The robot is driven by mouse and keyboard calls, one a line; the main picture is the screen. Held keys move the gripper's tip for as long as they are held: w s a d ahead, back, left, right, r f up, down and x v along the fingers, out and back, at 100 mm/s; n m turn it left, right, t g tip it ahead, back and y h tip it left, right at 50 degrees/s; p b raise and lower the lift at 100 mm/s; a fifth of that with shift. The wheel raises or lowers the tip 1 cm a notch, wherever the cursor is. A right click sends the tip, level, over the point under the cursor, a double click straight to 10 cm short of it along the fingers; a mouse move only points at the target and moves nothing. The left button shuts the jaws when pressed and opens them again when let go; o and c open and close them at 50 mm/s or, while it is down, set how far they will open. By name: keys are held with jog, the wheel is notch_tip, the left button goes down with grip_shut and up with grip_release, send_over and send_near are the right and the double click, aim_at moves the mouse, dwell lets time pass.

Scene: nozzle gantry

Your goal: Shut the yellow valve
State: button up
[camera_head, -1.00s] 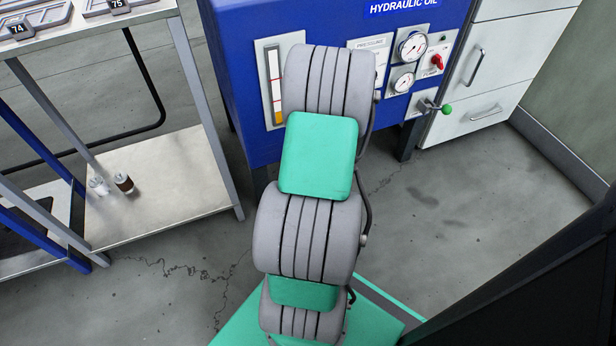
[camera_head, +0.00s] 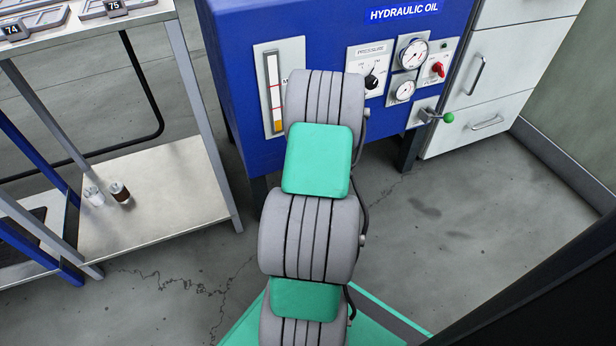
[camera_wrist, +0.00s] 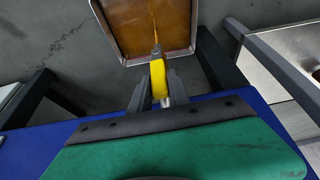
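The yellow valve handle (camera_wrist: 158,79) shows in the wrist view as a narrow upright yellow piece, with a pale metal part below it. My gripper (camera_wrist: 159,84) has one dark finger on each side of the handle. The fingers lie very close to it, and I cannot tell whether they press on it. In the head view my arm hides the valve and the gripper.
A metal tray (camera_wrist: 124,47) holding brown oil lies below, with a thin brown streak above it. The blue hydraulic oil cabinet (camera_head: 238,90) has gauges and a green-knobbed lever (camera_head: 449,117). A metal shelf table (camera_head: 160,190) stands left; white drawers (camera_head: 510,75) stand right.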

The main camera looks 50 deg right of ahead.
grip_shut()
dwell(1.0)
